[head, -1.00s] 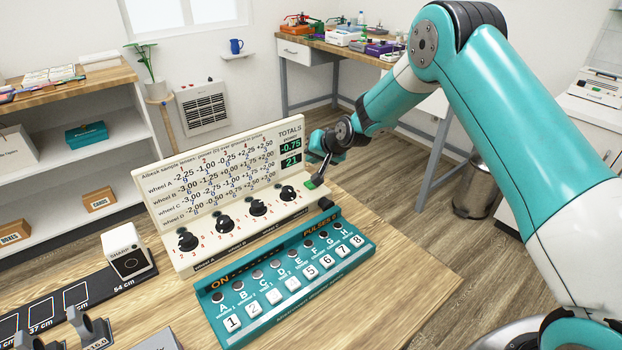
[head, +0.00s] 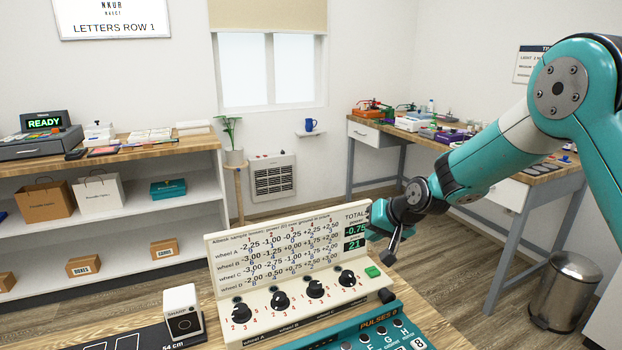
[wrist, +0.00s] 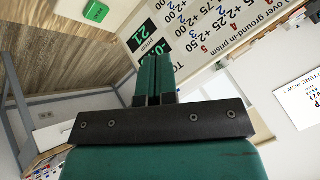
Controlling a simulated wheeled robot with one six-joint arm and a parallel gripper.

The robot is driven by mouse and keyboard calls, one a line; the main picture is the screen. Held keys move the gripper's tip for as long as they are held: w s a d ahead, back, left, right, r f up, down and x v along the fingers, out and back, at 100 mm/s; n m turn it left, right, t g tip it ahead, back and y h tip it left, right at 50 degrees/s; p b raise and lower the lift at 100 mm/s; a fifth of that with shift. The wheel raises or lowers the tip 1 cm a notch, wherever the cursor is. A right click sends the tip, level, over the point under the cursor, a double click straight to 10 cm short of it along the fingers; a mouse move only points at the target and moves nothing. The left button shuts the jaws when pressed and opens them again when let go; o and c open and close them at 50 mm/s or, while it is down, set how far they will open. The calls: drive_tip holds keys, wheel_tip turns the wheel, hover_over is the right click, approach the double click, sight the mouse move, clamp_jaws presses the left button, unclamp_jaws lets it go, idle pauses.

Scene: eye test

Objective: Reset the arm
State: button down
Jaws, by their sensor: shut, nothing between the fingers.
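My gripper (head: 381,222) is at the right end of the cream lens panel (head: 226,290) in the head view, above the panel's green button (head: 373,272) and apart from it. In the wrist view, its teal fingers (wrist: 153,72) are shut together with nothing between them. The arm reaches in from the right, bent at a high elbow. The green button also shows in the wrist view (wrist: 96,11), clear of the fingers. The totals display (head: 355,238) reads -0.75 and 21.
Several black knobs line the panel. A teal button box (head: 352,340) stands in front, partly cut off. A white block (head: 183,308) sits at left. A steel bin (head: 566,292) stands at right on open floor. A side bench (head: 362,131) is behind the arm.

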drive_tip(key=s+a+r+n+g, duration=0.2)
drive_tip(key=s+r, duration=0.3)
drive_tip(key=s, duration=0.3)
drive_tip(key=s+a+r+n+g, duration=0.1)
drive_tip(key=s+r+n, duration=0.1)
drive_tip(key=s+r, duration=0.5)
drive_tip(key=s+d+n+g, duration=0.1)
drive_tip(key=s+n+g, duration=0.2)
drive_tip(key=s, duration=2.1)
drive_tip(key=shift+s+d+r+n+h, duration=0.2)
drive_tip(key=shift+d+n+h, duration=0.15)
drive_tip(key=shift+n, duration=0.25)
drive_tip(key=shift+w+a, duration=0.1)
